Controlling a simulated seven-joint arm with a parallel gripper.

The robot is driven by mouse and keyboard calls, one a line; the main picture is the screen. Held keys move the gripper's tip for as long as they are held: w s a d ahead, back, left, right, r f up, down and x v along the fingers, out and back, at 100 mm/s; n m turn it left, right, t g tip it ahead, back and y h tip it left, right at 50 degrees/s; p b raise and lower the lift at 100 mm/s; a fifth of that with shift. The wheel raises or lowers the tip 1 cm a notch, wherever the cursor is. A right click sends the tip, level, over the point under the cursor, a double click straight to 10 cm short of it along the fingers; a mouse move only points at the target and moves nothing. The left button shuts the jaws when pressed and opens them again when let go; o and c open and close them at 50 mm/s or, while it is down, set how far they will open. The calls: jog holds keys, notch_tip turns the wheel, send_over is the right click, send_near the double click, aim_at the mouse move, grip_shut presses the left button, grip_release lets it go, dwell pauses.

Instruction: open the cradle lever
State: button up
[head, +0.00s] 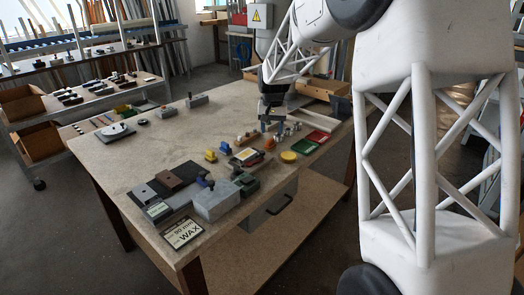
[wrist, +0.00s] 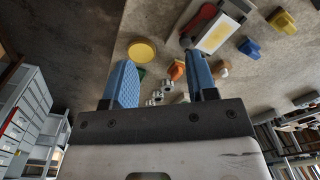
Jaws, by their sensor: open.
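My gripper (head: 268,124) hangs over the right part of the workbench in the head view, above small parts near an orange dome (head: 269,144). In the wrist view its two blue fingers stand apart, open and empty (wrist: 162,82). No part is plainly marked as the cradle lever.
A device with a yellow label (wrist: 222,32) shows in the wrist view. A WAX card (head: 183,233) lies at the front edge.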

send_over(262, 151)
notch_tip(262, 151, down, 7)
jog(key=shift+s+f, duration=0.1)
jog(key=shift+f, duration=0.05)
jog(key=shift+f, duration=0.1)
jog(key=shift+f, duration=3.8)
grip_shut()
